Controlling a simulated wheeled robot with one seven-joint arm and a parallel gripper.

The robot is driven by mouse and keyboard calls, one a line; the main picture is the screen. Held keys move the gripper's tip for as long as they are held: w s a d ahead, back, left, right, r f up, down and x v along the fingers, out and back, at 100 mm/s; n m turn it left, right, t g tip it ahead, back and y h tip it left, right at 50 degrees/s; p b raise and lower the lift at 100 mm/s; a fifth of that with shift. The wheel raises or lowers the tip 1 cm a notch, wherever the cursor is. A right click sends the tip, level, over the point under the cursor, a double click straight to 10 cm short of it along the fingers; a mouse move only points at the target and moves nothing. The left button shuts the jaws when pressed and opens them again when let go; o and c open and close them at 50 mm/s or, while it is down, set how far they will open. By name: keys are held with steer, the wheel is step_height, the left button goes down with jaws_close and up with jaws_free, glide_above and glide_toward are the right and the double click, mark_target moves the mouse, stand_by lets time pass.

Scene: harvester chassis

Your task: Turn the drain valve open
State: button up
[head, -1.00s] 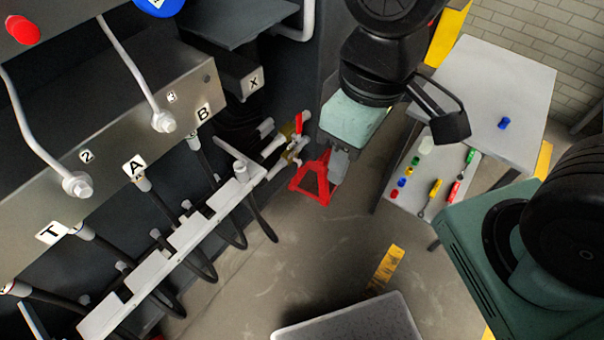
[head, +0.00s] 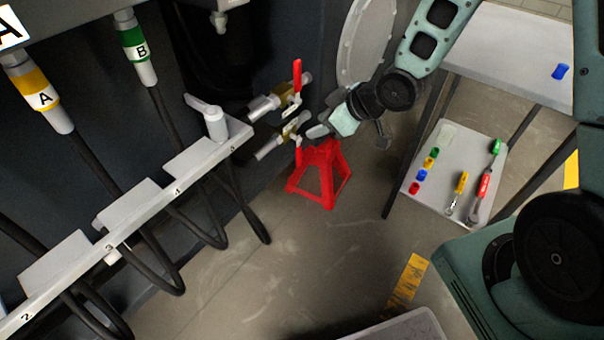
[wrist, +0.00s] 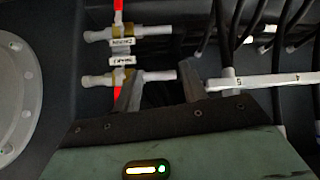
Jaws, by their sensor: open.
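Two brass valves with red levers stick out beside the dark chassis. In the head view, the upper valve's lever (head: 297,77) points up and the lower valve's lever (head: 299,153) points down. The wrist view looks upside down: one valve (wrist: 122,33) is at the top with its lever up, the other (wrist: 120,78) below with its lever down. Their small labels are inverted; the top one seems to read DRAIN. My gripper (head: 318,131) is open and empty, close right of the valves. Its fingers (wrist: 160,85) partly cover the lower-pictured valve's lever and flank its pipe stub.
A red jack stand (head: 320,175) stands below my gripper. A numbered manifold bar (head: 165,185) with black hoses is to the left. A round flanged plate (wrist: 18,85) is beside the valves. A table with a lower shelf (head: 440,190) holding tools and coloured caps is at right.

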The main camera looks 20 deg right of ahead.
steer(key=w+d+f+t+y+b, duration=0.25)
steer(key=f+b, duration=0.35)
steer(key=f, duration=0.3)
steer(key=w+d+f+t+y+b, duration=0.1)
steer(key=d+f+b, duration=0.2)
steer(key=f+b, duration=0.5)
steer(key=m+t+y+b, duration=0.15)
steer(key=t+b, duration=0.25)
steer(key=b, duration=0.5)
glide_toward(300, 155)
steer(key=shift+m, duration=0.25)
steer(key=b+x, duration=0.5)
steer(key=x, duration=0.2)
steer(key=shift+w+a+f, duration=0.15)
steer(key=shift+w+a, duration=0.05)
steer(key=shift+w, duration=0.15)
steer(key=shift+w+a, duration=0.4)
steer(key=shift+w, duration=0.15)
jaws_close()
